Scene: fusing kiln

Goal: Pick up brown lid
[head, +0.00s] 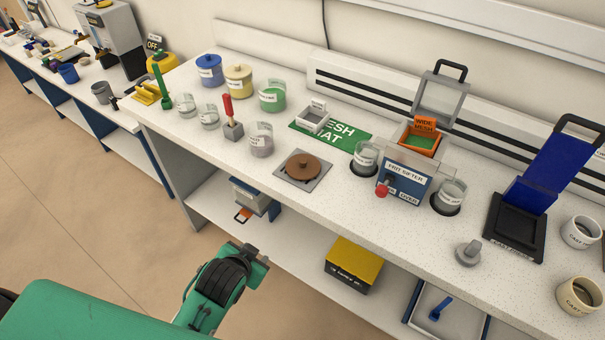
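The brown lid (303,166) is a round disc with a small knob on top. It lies on a grey square plate (284,177) on the white worktop, near the front edge. My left gripper (254,253) is at the end of the green and black arm from the lower left. It is in front of the bench, below the worktop and apart from the lid. Its fingers are too unclear to tell whether they are open or shut. My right gripper is not in view.
The frit sifter (405,178) stands right of the lid, with a clear jar (364,158) beside it. A labelled glass jar (260,140) and a red-handled tool (228,108) stand left. The green mat (345,135) lies behind. A yellow-topped box (355,260) is on the lower shelf.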

